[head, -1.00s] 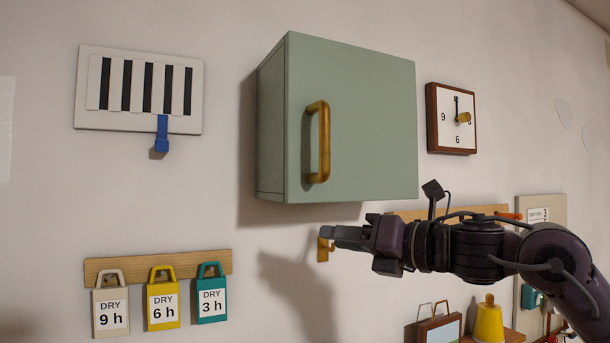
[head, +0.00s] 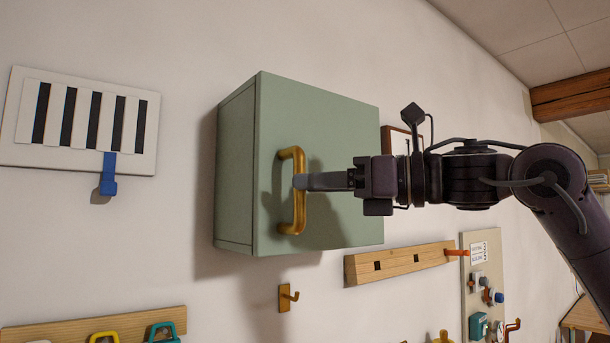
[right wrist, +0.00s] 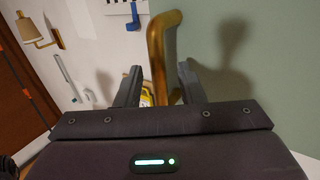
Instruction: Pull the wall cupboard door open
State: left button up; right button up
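The pale green wall cupboard (head: 235,170) hangs on the wall, and its door (head: 335,135) looks shut. A brass bar handle (head: 298,215) stands upright near the door's left edge. My right gripper (head: 302,181) reaches in from the right, with its fingertips at the middle of the handle. In the right wrist view the handle (right wrist: 157,45) runs between the two spread fingers of the gripper (right wrist: 158,85), closer to the right one. The gripper is open, with a gap visible at the left finger; contact at the right finger cannot be told. My left gripper is not in view.
A white striped panel with a blue lever (head: 108,175) is left of the cupboard. A small brass hook (head: 287,297) and a wooden rail (head: 400,262) are below it.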

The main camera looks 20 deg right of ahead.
aim_at(297, 223)
jog(key=x, duration=0.3)
jog(key=shift+a+f, duration=0.15)
jog(key=shift+a, duration=0.05)
jog(key=shift+s+d, duration=0.1)
jog(key=shift+d, duration=0.15)
jog(key=shift+c, duration=0.7)
grip_shut()
